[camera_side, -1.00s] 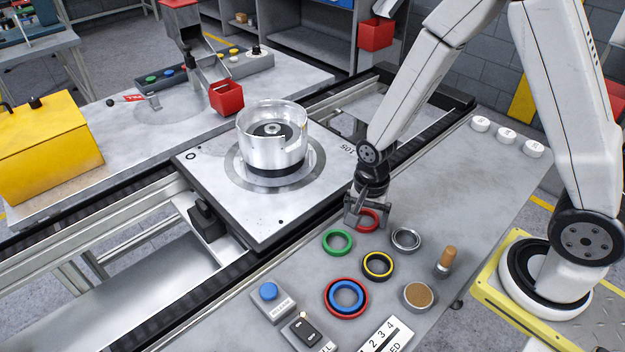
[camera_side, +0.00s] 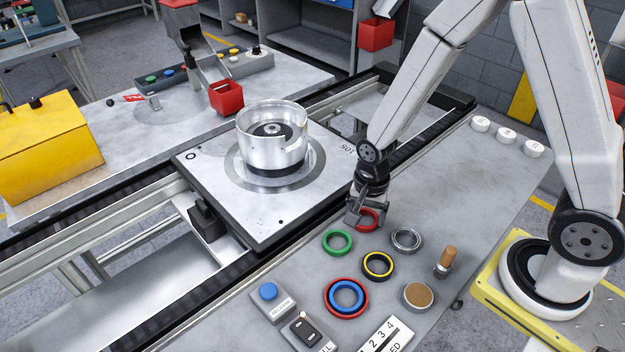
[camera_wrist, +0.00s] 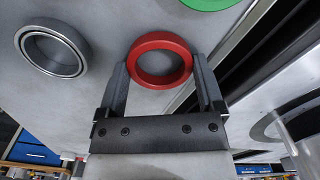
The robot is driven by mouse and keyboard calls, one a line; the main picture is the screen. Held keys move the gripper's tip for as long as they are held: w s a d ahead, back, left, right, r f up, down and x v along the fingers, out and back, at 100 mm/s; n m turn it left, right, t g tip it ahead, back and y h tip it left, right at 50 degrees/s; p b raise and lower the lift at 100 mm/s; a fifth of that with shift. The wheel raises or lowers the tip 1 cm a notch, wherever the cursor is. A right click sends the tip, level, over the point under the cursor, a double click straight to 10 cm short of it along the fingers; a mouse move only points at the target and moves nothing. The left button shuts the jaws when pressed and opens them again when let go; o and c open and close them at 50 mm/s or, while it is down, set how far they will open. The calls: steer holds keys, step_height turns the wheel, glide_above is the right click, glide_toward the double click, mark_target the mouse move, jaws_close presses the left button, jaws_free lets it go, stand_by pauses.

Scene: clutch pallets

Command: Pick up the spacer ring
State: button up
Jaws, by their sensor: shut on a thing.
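A small red ring (camera_side: 377,221), the likely spacer ring, is on the grey table beside the pallet. My gripper (camera_side: 366,213) points down over it. In the wrist view, the red ring (camera_wrist: 160,41) sits between my gripper's two dark fingers (camera_wrist: 161,62), one on each side, and they are shut on its outer wall. I cannot tell whether it is clear of the table. A green ring (camera_side: 325,243), a silver ring (camera_side: 406,249) and a black-and-yellow ring (camera_side: 377,277) lie close by.
A larger red ring (camera_side: 329,306) with a blue ring (camera_side: 334,301) inside lies nearer the front. A wooden-handled peg (camera_side: 447,262) and a brown-topped disc (camera_side: 418,296) stand to the right. The pallet (camera_side: 213,180) carries a metal drum (camera_side: 270,148).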

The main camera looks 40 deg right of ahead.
step_height(320, 180, up, 10)
stand_by(0.8)
steer(key=shift+f, duration=0.1)
stand_by(0.4)
steer(key=w+a+r, duration=0.1)
steer(key=w+r, duration=1.2)
steer(key=r, duration=0.2)
steer(key=shift+w+a+r, duration=0.15)
steer(key=shift+w+a, duration=0.1)
steer(key=shift+w, duration=0.05)
steer(key=w+f, duration=0.2)
steer(key=w, duration=0.2)
steer(key=w+f, duration=0.3)
steer(key=w, duration=0.1)
steer(key=w+a+f, duration=0.1)
steer(key=w+f, duration=0.2)
steer(key=w, duration=0.1)
steer(key=shift+w+f, duration=0.2)
steer(key=shift+w, duration=0.05)
steer(key=shift+w+f, duration=0.45)
